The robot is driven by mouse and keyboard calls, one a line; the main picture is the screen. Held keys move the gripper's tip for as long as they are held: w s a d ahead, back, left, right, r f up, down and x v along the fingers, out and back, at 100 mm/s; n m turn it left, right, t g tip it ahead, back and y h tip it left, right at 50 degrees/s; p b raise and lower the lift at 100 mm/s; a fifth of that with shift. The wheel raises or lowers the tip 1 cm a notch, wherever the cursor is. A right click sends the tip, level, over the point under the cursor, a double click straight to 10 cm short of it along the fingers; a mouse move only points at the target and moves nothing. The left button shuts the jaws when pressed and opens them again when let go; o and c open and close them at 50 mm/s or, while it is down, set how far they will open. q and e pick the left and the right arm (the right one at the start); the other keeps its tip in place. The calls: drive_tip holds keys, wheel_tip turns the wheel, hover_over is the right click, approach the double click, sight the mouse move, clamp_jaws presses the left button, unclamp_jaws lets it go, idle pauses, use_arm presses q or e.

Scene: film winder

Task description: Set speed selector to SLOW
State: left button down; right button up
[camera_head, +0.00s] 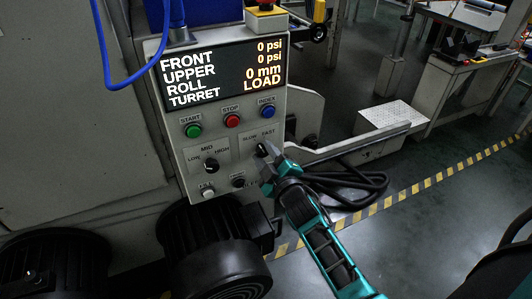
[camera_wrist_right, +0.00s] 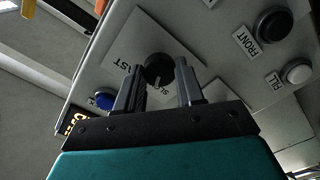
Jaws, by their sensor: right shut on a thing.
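The speed selector (camera_head: 262,149) is a small black knob on the grey control panel (camera_head: 222,120), below the SLOW and FAST labels. In the right wrist view the round black knob (camera_wrist_right: 158,68) sits between my fingers on a plate with parts of SLOW and FAST legible. My right gripper (camera_head: 268,157) reaches the knob from the lower right. Its two fingers (camera_wrist_right: 158,84) lie on either side of the knob and are shut on it. They partly cover the knob, and I cannot tell which label it points to. My left gripper is not in view.
START (camera_head: 193,130), STOP (camera_head: 232,120) and INDEX (camera_head: 267,112) buttons sit above. A LOW/MID/HIGH knob (camera_head: 211,166) is at left. A FRONT knob (camera_wrist_right: 273,24) and FILL button (camera_wrist_right: 298,71) are close by. A metal arm (camera_head: 350,145) extends right of the panel; black motors (camera_head: 215,250) stand below.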

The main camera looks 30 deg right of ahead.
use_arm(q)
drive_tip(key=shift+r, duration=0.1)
use_arm(e)
drive_tip(key=shift+n, duration=0.5)
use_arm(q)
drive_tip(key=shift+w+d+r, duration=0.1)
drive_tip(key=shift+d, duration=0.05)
use_arm(e)
drive_tip(key=o, duration=1)
drive_tip(key=shift+o, duration=0.2)
drive_tip(key=shift+s, duration=0.1)
